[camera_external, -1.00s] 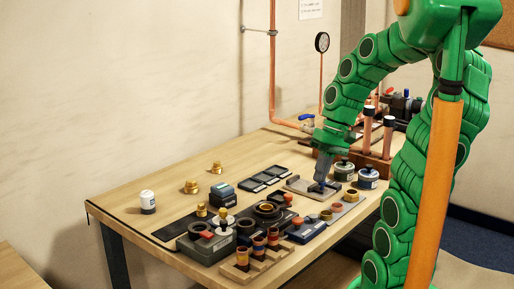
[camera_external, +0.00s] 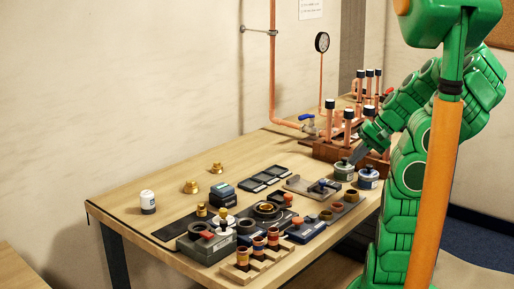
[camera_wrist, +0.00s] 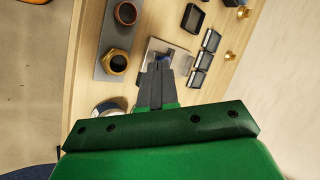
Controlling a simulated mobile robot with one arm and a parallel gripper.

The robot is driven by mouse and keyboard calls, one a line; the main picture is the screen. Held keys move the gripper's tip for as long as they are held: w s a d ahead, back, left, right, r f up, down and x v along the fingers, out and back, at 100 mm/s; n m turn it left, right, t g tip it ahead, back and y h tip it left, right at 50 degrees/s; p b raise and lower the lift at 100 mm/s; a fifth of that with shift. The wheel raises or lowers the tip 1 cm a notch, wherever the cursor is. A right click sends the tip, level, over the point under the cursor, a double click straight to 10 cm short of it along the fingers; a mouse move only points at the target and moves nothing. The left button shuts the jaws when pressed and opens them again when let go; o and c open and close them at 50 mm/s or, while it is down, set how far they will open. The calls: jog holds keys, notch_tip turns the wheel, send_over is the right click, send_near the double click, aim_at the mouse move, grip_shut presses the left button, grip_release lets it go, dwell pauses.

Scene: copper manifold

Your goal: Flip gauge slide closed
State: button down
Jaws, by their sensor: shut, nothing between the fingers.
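A flat grey-brown plate (camera_external: 298,184) with a dark blue handle-like part (camera_external: 322,186) lies on the table right of centre; I take it for the gauge slide, but cannot tell for sure. In the wrist view the plate (camera_wrist: 181,54) lies just beyond my fingertips, which partly cover its blue part (camera_wrist: 164,57). The fingers also show together in the wrist view (camera_wrist: 158,68). Contact with anything cannot be told.
Copper pipe stubs on a wooden block (camera_external: 325,152) rise behind my gripper. Flat black trays (camera_external: 266,180) lie left of the plate. Rings, fittings and blocks crowd the front. The table's back left (camera_external: 225,160) is fairly free.

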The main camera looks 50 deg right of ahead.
jog(key=s+d+f+m+t, duration=0.1)
jog(key=s+d, duration=0.1)
jog(key=d, duration=0.3)
jog(key=shift+s+d+m+h, duration=0.2)
jog(key=shift+d+m+h, duration=0.1)
jog(key=shift+m, duration=0.1)
jog(key=shift+a+f, duration=0.1)
jog(key=x, duration=0.9)
jog(key=shift+w+a+f, duration=0.1)
jog(key=shift+w, duration=0.15)
jog(key=shift+w+a+f, duration=0.2)
jog(key=shift+w+a, duration=0.1)
jog(key=shift+w, duration=0.3)
jog(key=shift+w+a+f, duration=0.2)
jog(key=shift+w+a, duration=0.1)
jog(key=shift+w, duration=0.3)
jog(key=shift+w+a+f, duration=0.1)
jog(key=shift+w+a, duration=0.2)
jog(key=shift+w, duration=0.4)
jog(key=shift+w, duration=0.1)
